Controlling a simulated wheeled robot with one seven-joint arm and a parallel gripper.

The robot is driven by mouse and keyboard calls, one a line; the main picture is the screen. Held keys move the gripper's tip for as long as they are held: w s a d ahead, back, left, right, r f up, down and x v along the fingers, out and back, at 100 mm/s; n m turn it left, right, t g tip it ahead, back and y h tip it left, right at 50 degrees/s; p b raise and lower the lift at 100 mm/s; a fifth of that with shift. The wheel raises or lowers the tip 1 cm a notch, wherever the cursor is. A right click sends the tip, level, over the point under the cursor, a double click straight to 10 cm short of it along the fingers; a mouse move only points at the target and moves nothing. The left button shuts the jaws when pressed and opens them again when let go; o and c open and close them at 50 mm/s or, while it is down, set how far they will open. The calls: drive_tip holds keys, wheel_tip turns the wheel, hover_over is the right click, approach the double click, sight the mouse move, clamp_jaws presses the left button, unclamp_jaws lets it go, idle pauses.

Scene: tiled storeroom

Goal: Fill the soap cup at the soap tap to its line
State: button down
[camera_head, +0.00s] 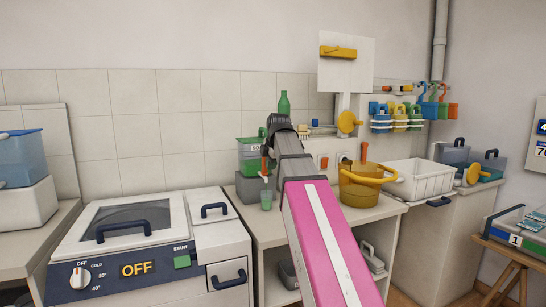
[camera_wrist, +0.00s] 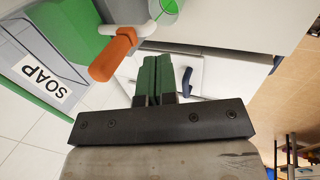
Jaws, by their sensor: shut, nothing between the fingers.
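The soap tank (camera_head: 250,150) is a green container with a white label, on a grey block at the back of the counter. Its SOAP label (camera_wrist: 47,82) reads clearly in the wrist view. The soap tap has an orange handle (camera_wrist: 112,55) and a white spout (camera_wrist: 143,29). The soap cup (camera_head: 266,200), small and green, stands below the tap; its round rim (camera_wrist: 165,8) is cut off by the wrist view's top edge. Its line and soap level cannot be made out. My gripper (camera_wrist: 158,62) is shut and empty, beside the orange handle, apparently not touching it.
A washing machine (camera_head: 135,262) reading OFF stands left. On the counter to the right are a yellow pot (camera_head: 362,190) and a white basket (camera_head: 418,180). Open shelves lie under the counter.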

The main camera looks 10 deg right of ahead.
drive_tip(key=shift+w+a+r, duration=0.15)
drive_tip(key=shift+w+a, duration=0.05)
drive_tip(key=shift+w, duration=0.75)
drive_tip(key=shift+w+a+r, duration=0.15)
drive_tip(key=shift+w, duration=0.75)
drive_tip(key=shift+w+a+r, duration=0.1)
drive_tip(key=shift+w+r, duration=0.05)
drive_tip(key=shift+w, duration=0.45)
drive_tip(key=shift+s, duration=0.2)
drive_tip(key=shift+s, duration=0.1)
drive_tip(key=shift+s+f, duration=0.45)
drive_tip(key=shift+s, duration=0.25)
